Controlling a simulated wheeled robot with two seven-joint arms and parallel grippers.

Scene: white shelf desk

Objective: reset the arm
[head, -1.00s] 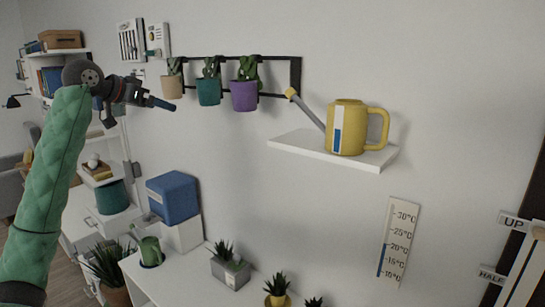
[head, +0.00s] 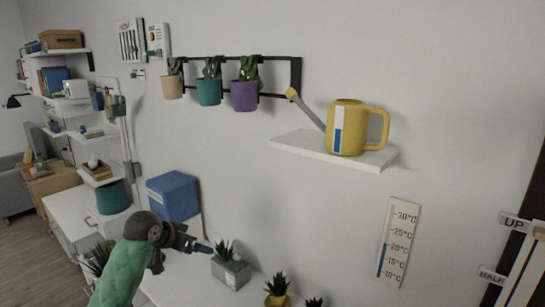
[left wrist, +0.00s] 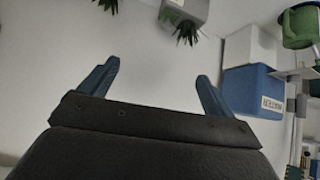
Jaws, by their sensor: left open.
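My left arm comes in from the lower left in the head view, with a green padded sleeve. Its left gripper (head: 203,248) is low over the white desk, just left of the grey square planter (head: 231,271). In the left wrist view the two blue fingers of the left gripper (left wrist: 156,72) stand wide apart with nothing between them. The planter (left wrist: 186,10) is at the top of that view, beyond the fingers. My right gripper is in neither view.
A blue box (head: 173,196) stands behind my left gripper; it also shows in the left wrist view (left wrist: 252,91). A yellow watering can (head: 347,128) is on a wall shelf (head: 290,141). Hanging pots, including a purple one (head: 244,96), are above. A small potted succulent (head: 277,286) stands right.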

